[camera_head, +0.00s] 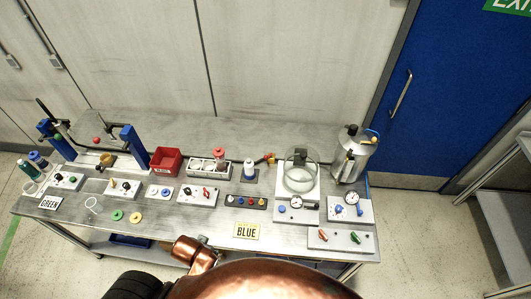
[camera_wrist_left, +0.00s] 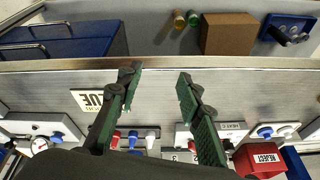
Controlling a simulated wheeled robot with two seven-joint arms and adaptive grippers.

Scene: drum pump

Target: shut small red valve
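I cannot tell for sure which part is the small red valve. In the head view, a small red handle (camera_head: 323,235) sits on the front right white panel, beside a green one (camera_head: 354,237). Another red handle (camera_head: 207,192) sits on the white box left of the middle. A red and yellow fitting (camera_head: 270,158) is on the pipe left of the glass vessel (camera_head: 300,172). In the left wrist view, my left gripper (camera_wrist_left: 158,73) is open and empty above the table's front edge, apart from these parts. My right gripper is not in view.
A red bin (camera_head: 165,160) stands at the back, and it also shows in the left wrist view (camera_wrist_left: 258,161). A BLUE sign (camera_head: 246,231) lies near the front edge. A metal canister (camera_head: 352,155) stands at the back right. The bare front strip beside the sign is clear.

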